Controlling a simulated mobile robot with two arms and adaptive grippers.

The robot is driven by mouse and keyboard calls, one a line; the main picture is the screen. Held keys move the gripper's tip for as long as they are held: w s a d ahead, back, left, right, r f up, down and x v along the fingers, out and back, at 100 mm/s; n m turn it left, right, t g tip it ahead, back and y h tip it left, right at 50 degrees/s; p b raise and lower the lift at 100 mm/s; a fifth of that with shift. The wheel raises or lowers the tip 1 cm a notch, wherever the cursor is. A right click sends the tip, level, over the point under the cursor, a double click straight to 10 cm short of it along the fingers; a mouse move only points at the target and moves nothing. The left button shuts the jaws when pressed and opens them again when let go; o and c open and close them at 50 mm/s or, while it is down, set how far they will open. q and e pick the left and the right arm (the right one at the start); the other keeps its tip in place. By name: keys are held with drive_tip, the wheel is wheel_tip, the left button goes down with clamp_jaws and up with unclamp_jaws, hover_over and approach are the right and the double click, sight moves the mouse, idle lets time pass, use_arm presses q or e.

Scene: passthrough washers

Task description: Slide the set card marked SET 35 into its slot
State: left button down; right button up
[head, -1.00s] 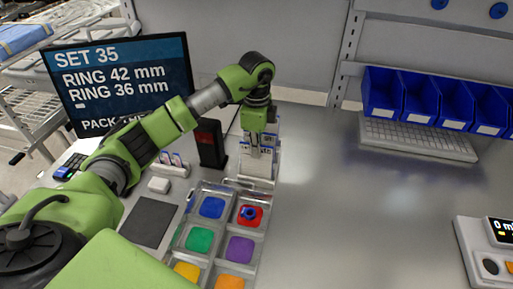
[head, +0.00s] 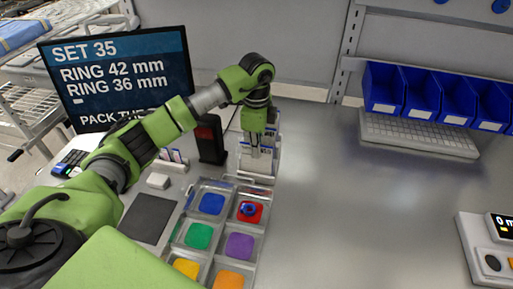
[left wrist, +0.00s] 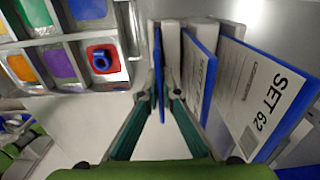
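My left gripper (head: 257,155) points down at the card rack (head: 258,177) behind the coloured tray. In the left wrist view, its fingertips (left wrist: 160,96) close in on a thin blue card (left wrist: 158,65) seen edge-on between them. The gripper looks shut on this card; its label is turned away, so I cannot read it. To the right of it stand another blue-edged card (left wrist: 198,78) and a card marked SET 62 (left wrist: 262,95). No SET 35 card label is readable; the monitor (head: 118,78) reads SET 35. My right gripper is not in view.
The compartment tray (head: 222,188) with coloured pads stands just in front of the rack; a blue ring (head: 248,208) lies on its red pad. A dark upright device (head: 209,140) is left of the rack. Blue bins (head: 420,95) and a keyboard-like panel (head: 418,134) are back right. The middle table is clear.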

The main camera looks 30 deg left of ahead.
use_arm(q)
drive_tip(key=shift+f, duration=0.1)
drive_tip(key=c, duration=2.2)
unclamp_jaws()
drive_tip(key=o, duration=0.6)
drive_tip(key=shift+c, duration=0.2)
drive_tip(key=shift+r+p, duration=0.7)
drive_tip(key=shift+r, duration=0.25)
drive_tip(key=shift+r+p, duration=2.5)
drive_tip(key=shift+r, duration=1.05)
